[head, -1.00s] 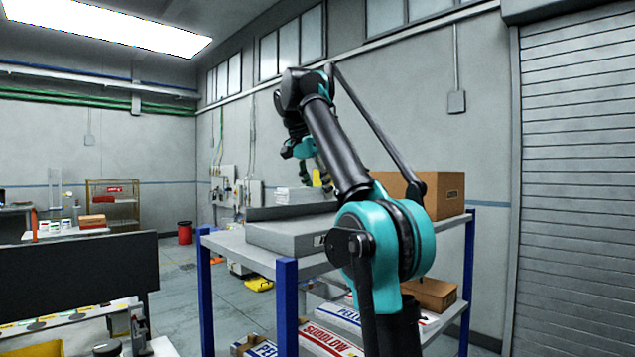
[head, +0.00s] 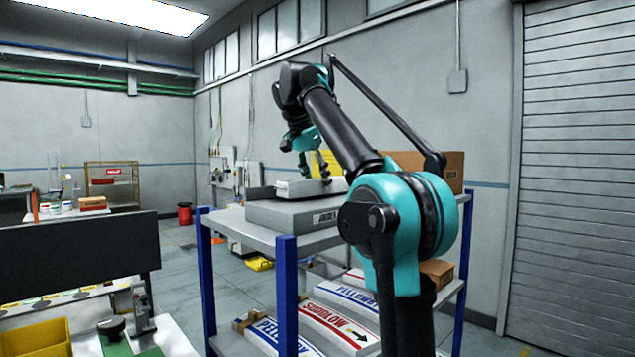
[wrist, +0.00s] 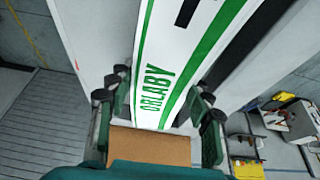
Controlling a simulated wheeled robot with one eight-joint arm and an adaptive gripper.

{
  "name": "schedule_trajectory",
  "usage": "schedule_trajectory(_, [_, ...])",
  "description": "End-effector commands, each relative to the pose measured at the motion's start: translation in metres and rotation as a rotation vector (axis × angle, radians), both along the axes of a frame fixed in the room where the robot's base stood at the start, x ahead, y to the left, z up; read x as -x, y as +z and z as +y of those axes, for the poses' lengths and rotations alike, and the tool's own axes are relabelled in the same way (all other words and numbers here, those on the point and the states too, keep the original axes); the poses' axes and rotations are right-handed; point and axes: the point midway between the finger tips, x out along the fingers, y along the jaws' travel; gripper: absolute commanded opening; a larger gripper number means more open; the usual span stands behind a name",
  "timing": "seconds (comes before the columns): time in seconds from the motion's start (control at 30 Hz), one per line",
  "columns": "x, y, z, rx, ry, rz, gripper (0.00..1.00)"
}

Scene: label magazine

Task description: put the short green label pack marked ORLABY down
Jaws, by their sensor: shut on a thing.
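The green label pack marked ORLABY (wrist: 160,75) is white with green stripes and green lettering, and fills the middle of the wrist view. My gripper (wrist: 163,96) is shut on it, with a dark finger on each long side. In the head view, my gripper (head: 314,176) is over the rack's top shelf, at a pale pack (head: 296,188) just above a low grey block (head: 280,214). Whether the pack touches the block cannot be told. The pack's underside and far end are hidden.
The rack's top shelf (head: 262,232) has blue posts. A cardboard box (head: 452,168) stands at its right, behind my arm. Printed packs (head: 330,320) lie on the lower shelf. A dark panel (head: 80,245) and a bench with a yellow bin (head: 38,338) are at the left.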

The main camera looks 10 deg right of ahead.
Motion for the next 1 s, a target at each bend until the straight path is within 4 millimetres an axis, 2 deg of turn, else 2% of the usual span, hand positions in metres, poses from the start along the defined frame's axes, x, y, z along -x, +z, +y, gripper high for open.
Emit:
schedule_trajectory(0.6, [0.0, -0.011, 0.0, 0.0, 0.0, 0.0, 0.04])
schedule_trajectory(0.63, [0.0, -0.011, 0.0, 0.0, 0.0, 0.0, 0.51])
schedule_trajectory(0.8, [0.0, -0.011, 0.0, 0.0, 0.0, 0.0, 0.72])
schedule_trajectory(1.0, [0.0, -0.011, 0.0, 0.0, 0.0, 0.0, 0.74])
